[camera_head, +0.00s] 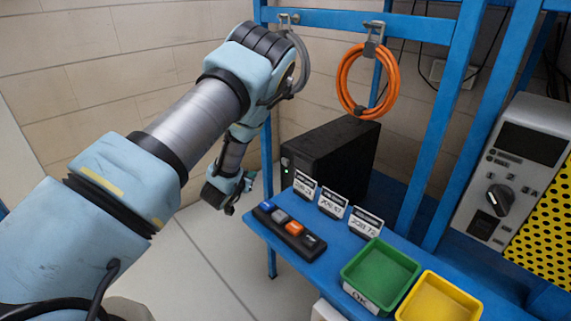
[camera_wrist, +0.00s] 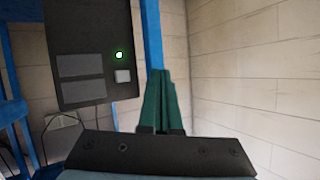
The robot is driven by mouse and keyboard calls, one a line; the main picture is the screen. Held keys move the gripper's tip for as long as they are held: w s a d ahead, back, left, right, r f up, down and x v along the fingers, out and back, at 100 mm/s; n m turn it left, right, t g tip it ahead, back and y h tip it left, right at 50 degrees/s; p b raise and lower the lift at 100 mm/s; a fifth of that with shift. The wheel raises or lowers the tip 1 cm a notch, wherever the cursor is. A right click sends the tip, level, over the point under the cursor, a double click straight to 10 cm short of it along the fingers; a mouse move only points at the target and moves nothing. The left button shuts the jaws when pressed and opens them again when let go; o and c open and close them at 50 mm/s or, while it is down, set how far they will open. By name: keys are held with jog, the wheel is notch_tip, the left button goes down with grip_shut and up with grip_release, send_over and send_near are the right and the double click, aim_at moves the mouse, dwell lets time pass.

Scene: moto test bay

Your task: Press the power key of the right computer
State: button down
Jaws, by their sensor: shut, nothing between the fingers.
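One black computer (camera_head: 335,152) stands on the blue bench at the back; I see no second one. Its front also shows in the wrist view (camera_wrist: 85,40), with two grey panels, a lit green light (camera_wrist: 119,55) and a pale square key (camera_wrist: 123,76) below the light. My gripper (camera_head: 240,190) is left of the computer's front, with a gap between them. In the wrist view its green fingers (camera_wrist: 160,88) are shut together, empty, just right of the computer's front edge and the key.
On the bench are three label cards (camera_head: 332,204), a black switch strip (camera_head: 289,230), a green tray (camera_head: 380,277) and a yellow tray (camera_head: 438,299). An orange cable coil (camera_head: 343,84) hangs above the computer. A grey control panel (camera_head: 514,172) is at right.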

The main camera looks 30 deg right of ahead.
aim_at(285, 162)
jog(key=shift+s+d+f, duration=0.25)
jog(key=shift+s+d, duration=0.1)
jog(key=shift+d, duration=0.25)
jog(key=w+d+b, duration=0.1)
jog(key=d+b, duration=0.1)
jog(key=d, duration=0.6)
jog(key=shift+w+d, duration=0.3)
jog(key=shift+w, duration=0.05)
jog(key=shift+d, duration=0.1)
dwell(1.6)
jog(key=shift+w+d+b, duration=0.1)
jog(key=shift+d+b, duration=0.2)
jog(key=shift+b, duration=0.05)
